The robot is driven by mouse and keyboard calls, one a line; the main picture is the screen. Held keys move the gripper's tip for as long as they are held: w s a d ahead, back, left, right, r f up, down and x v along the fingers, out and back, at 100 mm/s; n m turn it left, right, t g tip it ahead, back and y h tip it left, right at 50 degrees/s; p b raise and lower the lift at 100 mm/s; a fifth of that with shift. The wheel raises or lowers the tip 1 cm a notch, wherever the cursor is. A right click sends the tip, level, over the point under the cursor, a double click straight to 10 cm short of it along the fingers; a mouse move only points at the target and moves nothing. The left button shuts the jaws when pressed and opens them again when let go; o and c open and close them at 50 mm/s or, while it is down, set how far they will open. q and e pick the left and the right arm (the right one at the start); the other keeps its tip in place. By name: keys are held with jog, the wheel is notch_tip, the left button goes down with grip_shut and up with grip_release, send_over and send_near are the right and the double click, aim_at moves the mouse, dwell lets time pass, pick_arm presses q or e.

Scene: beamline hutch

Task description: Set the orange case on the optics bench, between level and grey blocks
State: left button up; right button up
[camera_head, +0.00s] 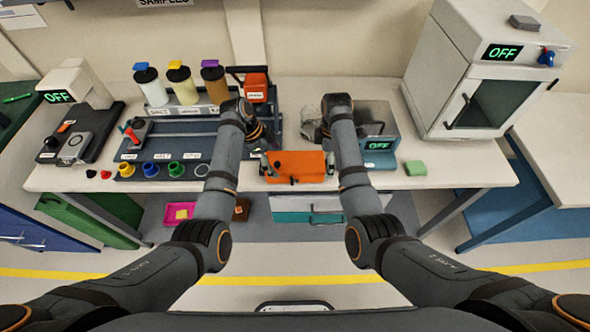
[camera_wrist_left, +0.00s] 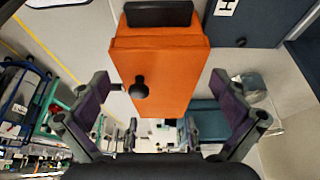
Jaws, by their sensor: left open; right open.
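An orange case (camera_head: 297,167) with black fittings is at the worktable's front edge, between my two grippers; I cannot tell whether it rests there. It fills the upper middle of the left wrist view (camera_wrist_left: 160,75), with a black block at its top end and a black knob. My left gripper (camera_head: 266,154) is open at the case's left end. Its fingers show in the left wrist view (camera_wrist_left: 160,118), spread on both sides of the case. My right gripper (camera_head: 326,150) is open at the right end, its fingers partly hidden. I cannot make out the level or the grey blocks.
A labelled orange box (camera_head: 256,86) stands at the back beside a rack of capped bottles (camera_head: 185,110). A device reading OFF (camera_head: 378,144) is right of my right gripper. A green sponge (camera_head: 415,168) lies near the front edge. A white chamber (camera_head: 455,75) stands far right.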

pick_arm(q)
jog(key=shift+x, duration=1.9)
pick_arm(e)
jog(key=shift+f, duration=2)
pick_arm(q)
jog(key=shift+c, duration=0.4)
pick_arm(e)
jog(key=shift+c, duration=0.4)
pick_arm(q)
jog(key=c, duration=1.5)
pick_arm(e)
jog(key=shift+r, duration=0.1)
jog(key=c, duration=1.5)
